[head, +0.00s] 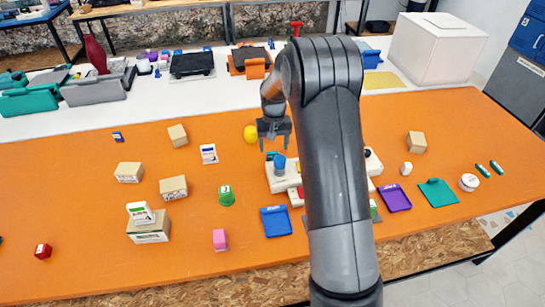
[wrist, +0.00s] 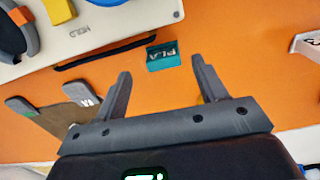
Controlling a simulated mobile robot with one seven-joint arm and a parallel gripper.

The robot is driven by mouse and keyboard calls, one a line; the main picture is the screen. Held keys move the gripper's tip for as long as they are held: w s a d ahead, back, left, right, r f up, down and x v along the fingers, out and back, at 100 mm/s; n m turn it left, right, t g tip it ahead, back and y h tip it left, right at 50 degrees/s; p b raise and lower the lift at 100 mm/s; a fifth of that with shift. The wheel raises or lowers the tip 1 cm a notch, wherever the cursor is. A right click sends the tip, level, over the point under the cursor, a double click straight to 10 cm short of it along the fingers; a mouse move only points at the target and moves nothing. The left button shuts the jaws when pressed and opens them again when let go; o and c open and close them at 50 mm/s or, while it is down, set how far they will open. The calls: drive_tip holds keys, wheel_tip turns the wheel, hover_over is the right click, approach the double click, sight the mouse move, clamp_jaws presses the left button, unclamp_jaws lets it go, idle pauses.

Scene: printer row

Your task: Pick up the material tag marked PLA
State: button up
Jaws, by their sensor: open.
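The PLA tag (wrist: 163,56) is a small teal block with pale PLA lettering on its face, on the orange table in the wrist view. My gripper (wrist: 160,80) is open and empty. Its fingers spread to either side of the tag's line, and the tag lies just past the fingertips, apart from them. In the head view, my gripper (head: 274,146) hangs over the middle of the orange table (head: 90,210), and a bit of teal (head: 272,154) shows just below it. My arm hides part of the table to the right.
A white panel marked HOLD (wrist: 100,28) lies close behind the tag, with a black strip along it. A yellow ball (head: 250,133) stands left of my gripper. Several cardboard boxes stand left.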

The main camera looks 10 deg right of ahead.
sight(272, 152)
drive_tip(key=f, duration=0.4)
drive_tip(key=shift+w+a+f, duration=0.15)
drive_tip(key=shift+a+f, duration=0.05)
drive_tip(key=shift+f, duration=0.15)
drive_tip(key=shift+c, duration=0.4)
drive_tip(key=c, duration=1)
drive_tip(key=shift+o, duration=0.2)
drive_tip(key=shift+r, duration=0.15)
